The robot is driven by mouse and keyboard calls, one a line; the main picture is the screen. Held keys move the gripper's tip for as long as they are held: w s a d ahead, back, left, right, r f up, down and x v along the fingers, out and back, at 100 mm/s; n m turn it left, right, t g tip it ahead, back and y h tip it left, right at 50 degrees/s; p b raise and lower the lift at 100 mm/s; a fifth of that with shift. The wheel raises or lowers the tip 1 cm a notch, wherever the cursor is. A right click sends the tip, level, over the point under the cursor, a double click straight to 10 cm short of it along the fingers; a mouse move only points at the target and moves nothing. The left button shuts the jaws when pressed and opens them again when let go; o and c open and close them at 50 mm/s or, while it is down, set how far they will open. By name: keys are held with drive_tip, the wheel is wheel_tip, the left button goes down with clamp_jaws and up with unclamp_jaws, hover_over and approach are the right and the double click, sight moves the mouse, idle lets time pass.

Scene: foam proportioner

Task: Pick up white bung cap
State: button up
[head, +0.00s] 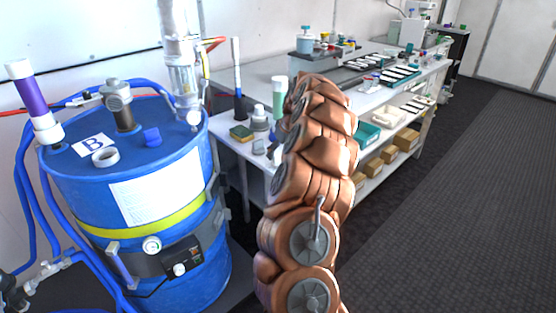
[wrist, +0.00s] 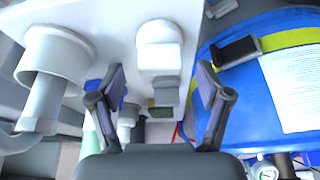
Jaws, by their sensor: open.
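A small white cap-like piece (head: 258,147) lies near the front edge of the white bench in the head view, just left of my arm. In the wrist view a white rounded piece (wrist: 160,45) stands on the bench, beyond the fingertips and roughly between them; I cannot tell for sure that it is the bung cap. A white ring (head: 105,157) also lies on top of the blue drum (head: 165,240). My gripper (wrist: 160,85) is open, with nothing between its fingers. In the head view my arm hides the gripper.
A larger white flanged piece (wrist: 48,85) stands left of the fingers. A green-and-yellow sponge (head: 241,132) and grey-white bottle (head: 260,120) are close by on the bench. The drum stands left of the bench, with a blue cap (head: 152,137) on top. The floor at right is clear.

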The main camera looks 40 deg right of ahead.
drive_tip(key=shift+x, duration=1.2)
drive_tip(key=c, duration=1.2)
drive_tip(key=shift+c, duration=0.2)
